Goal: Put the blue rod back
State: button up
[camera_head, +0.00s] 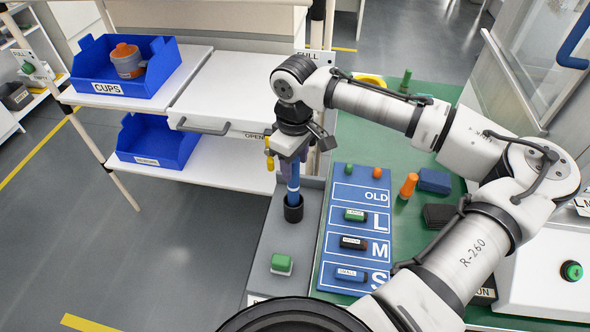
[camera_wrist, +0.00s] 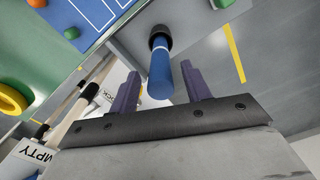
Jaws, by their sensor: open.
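The blue rod (camera_head: 292,183) stands upright with its lower end in a black round holder (camera_head: 293,209) on the grey press base. In the wrist view the rod (camera_wrist: 160,75) shows end-on between the fingers, with the black holder (camera_wrist: 160,38) beyond it. My gripper (camera_head: 289,160) is above the rod, pointing down. In the wrist view my gripper's purple fingers (camera_wrist: 160,85) are apart on either side of the rod's near end, with gaps visible. Whether the fingertips overlap the rod's top in height is hard to tell.
A blue board (camera_head: 345,262) marked OLD, L, M and S lies right of the holder, with small labelled blocks on it. A green button (camera_head: 281,263) is in front of the holder. A blue CUPS bin (camera_head: 125,75) stands on the left shelf. Loose parts lie on the green mat.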

notch_tip(320, 180, up, 8)
jog(key=shift+r+b, duration=0.25)
jog(key=shift+b, duration=0.05)
